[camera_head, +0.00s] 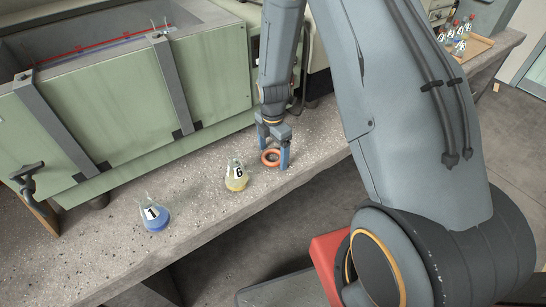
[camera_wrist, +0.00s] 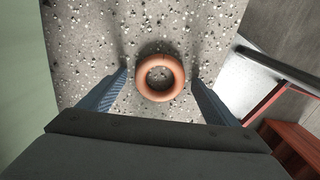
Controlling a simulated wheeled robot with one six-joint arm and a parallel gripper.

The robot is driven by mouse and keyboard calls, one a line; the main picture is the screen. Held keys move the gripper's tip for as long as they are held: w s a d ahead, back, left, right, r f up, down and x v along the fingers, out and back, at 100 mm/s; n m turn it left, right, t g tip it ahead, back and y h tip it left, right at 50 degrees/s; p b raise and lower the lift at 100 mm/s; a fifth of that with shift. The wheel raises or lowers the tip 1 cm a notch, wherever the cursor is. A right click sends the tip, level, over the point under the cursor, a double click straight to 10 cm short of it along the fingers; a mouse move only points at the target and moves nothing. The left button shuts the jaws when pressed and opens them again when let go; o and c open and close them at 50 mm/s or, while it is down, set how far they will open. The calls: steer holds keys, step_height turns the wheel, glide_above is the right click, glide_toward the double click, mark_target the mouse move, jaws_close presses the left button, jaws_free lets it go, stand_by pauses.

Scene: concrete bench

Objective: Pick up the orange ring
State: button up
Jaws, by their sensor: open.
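The orange ring (camera_head: 270,158) lies flat on the concrete bench, to the right of the flask marked 6. In the wrist view the ring (camera_wrist: 160,91) lies between my two fingers, with a gap on each side. My gripper (camera_head: 275,155) is open and points down over the ring. Its fingertips (camera_wrist: 160,80) show on either side of the ring in the wrist view. I cannot tell exactly how high the fingertips are above the bench.
A flask with yellow liquid marked 6 (camera_head: 236,178) stands close to the left of my gripper. A flask with blue liquid marked 1 (camera_head: 154,217) stands further left. A green tank (camera_head: 100,120) is behind. The bench (camera_head: 190,205) ends at its front edge near the ring.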

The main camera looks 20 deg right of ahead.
steer(key=shift+c, duration=0.6)
steer(key=c, duration=1.1)
steer(key=shift+r, duration=0.15)
steer(key=shift+c, duration=0.2)
